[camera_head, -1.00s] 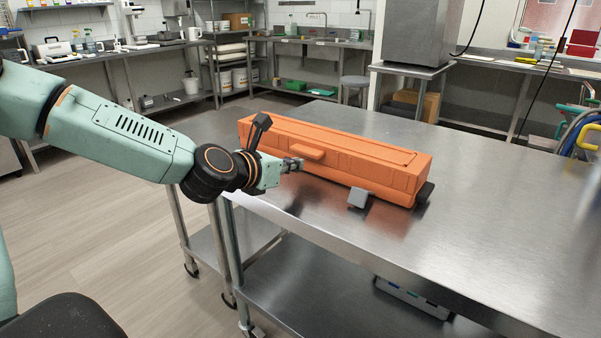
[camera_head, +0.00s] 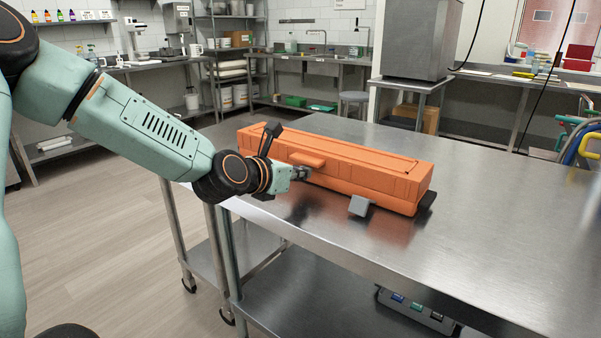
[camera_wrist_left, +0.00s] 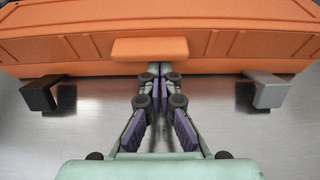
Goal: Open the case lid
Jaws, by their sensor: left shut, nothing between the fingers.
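The long orange case (camera_head: 345,165) lies shut on the steel table, its lid down. A raised orange handle tab (camera_head: 308,159) sticks out from the lid's front edge. My left gripper (camera_head: 308,174) is at the case's front side, just under the tab, with its fingers shut and empty. In the left wrist view the case (camera_wrist_left: 230,47) spans the top, and the gripper (camera_wrist_left: 155,75) points at it below the tab (camera_wrist_left: 150,49). Whether the fingertips touch the case I cannot tell. My right gripper is not in view.
The table (camera_head: 480,220) is clear to the right.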

